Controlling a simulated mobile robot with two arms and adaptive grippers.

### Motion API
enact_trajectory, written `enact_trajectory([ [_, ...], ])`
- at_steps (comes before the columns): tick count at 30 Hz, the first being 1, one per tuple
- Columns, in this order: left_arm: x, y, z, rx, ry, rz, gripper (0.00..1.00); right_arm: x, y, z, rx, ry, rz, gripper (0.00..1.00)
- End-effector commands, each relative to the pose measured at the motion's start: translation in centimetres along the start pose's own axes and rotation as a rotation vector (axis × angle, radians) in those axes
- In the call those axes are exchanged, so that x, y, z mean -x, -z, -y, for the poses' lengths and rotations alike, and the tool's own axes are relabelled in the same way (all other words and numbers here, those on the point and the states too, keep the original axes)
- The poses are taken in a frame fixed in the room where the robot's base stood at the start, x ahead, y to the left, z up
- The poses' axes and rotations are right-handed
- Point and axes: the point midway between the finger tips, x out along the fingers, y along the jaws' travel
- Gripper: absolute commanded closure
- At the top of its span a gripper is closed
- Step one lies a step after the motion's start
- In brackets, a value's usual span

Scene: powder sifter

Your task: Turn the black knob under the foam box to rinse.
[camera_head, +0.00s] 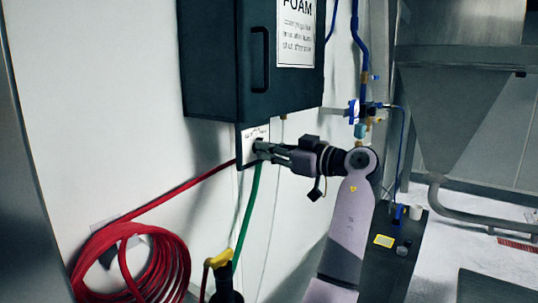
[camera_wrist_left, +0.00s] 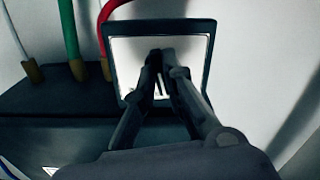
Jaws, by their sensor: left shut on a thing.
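The dark foam box (camera_head: 222,62) hangs on the white wall, with a "FOAM" label (camera_head: 296,30) on its side. Under it is a small white plate (camera_head: 246,132) in a dark frame, where the knob sits. My left gripper (camera_head: 259,149) reaches the plate from the right, with its fingers closed at the plate. In the left wrist view the gripper (camera_wrist_left: 160,62) is in front of the framed plate (camera_wrist_left: 190,50), fingers close together on the black knob. The knob itself is mostly hidden by the fingers, so its turn position cannot be told. My right gripper does not show.
A red hose (camera_head: 178,262) is coiled on the wall at lower left, its line running up to the plate. A green hose (camera_head: 248,212) hangs below the plate. Blue pipes and valves (camera_head: 360,108) and a metal hopper (camera_head: 455,105) stand to the right.

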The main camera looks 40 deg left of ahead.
Motion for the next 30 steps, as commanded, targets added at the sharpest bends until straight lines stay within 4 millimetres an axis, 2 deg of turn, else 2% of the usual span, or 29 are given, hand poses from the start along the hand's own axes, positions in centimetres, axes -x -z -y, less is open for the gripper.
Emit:
enact_trajectory([
  [12, 0.02, -0.01, -0.06, -0.184, 0.000, 0.000, 1.00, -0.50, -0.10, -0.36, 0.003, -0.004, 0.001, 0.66],
  [28, 0.03, 0.04, -0.09, -0.206, -0.001, 0.000, 1.00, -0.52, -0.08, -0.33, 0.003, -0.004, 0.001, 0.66],
  [29, 0.04, 0.05, -0.09, -0.206, -0.002, 0.000, 0.88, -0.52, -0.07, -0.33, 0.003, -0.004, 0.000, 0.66],
  [30, 0.04, 0.05, -0.09, -0.205, -0.002, 0.000, 0.85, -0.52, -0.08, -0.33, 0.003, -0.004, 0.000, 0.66],
])
